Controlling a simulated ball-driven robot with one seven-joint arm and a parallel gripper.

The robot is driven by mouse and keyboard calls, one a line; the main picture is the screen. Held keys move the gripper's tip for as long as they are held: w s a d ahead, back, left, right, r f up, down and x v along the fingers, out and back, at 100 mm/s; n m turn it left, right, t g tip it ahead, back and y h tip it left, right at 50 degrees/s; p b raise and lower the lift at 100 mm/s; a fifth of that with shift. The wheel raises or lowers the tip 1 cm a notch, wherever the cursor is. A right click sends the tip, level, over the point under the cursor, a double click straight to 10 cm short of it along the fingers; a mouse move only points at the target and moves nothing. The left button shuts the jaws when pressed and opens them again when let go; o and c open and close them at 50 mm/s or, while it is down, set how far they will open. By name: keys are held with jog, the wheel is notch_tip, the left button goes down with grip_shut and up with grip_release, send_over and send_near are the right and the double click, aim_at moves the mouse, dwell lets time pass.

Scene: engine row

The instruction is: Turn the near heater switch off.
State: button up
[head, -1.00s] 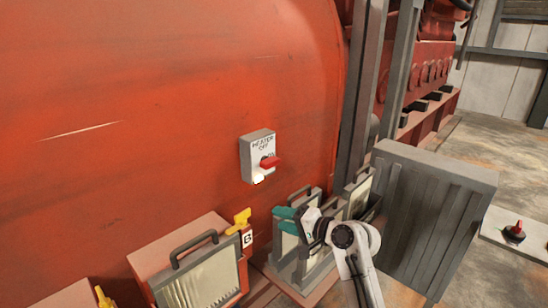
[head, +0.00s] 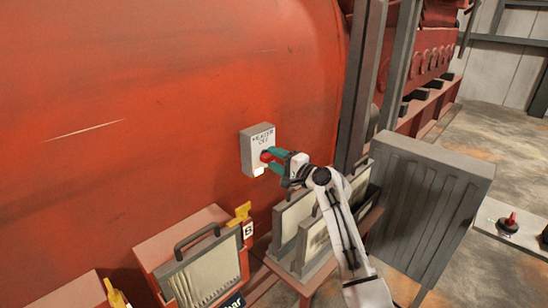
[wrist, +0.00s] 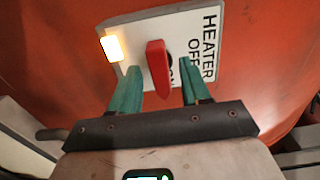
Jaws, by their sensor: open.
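The heater switch (head: 251,153) is a pale box on the red engine wall, lettered HEATER, OFF and ON. In the wrist view its plate (wrist: 189,22) carries a red knob (wrist: 157,66) and a lit lamp (wrist: 112,47). The knob's narrow end points down in that view, towards my gripper, beside the partly hidden ON lettering. My gripper (head: 274,159) is at the switch, with its teal fingers open on either side of the knob. The wrist view shows a gap between my gripper (wrist: 161,92) and the knob on both sides; nothing is held.
Below the switch stand framed filter panels (head: 295,225) and a red-framed filter box (head: 200,262) with a yellow lever (head: 241,215). A large grey ribbed panel (head: 430,205) stands to the right. Open floor lies beyond it.

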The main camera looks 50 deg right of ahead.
jog(key=shift+w, duration=0.5)
grip_shut()
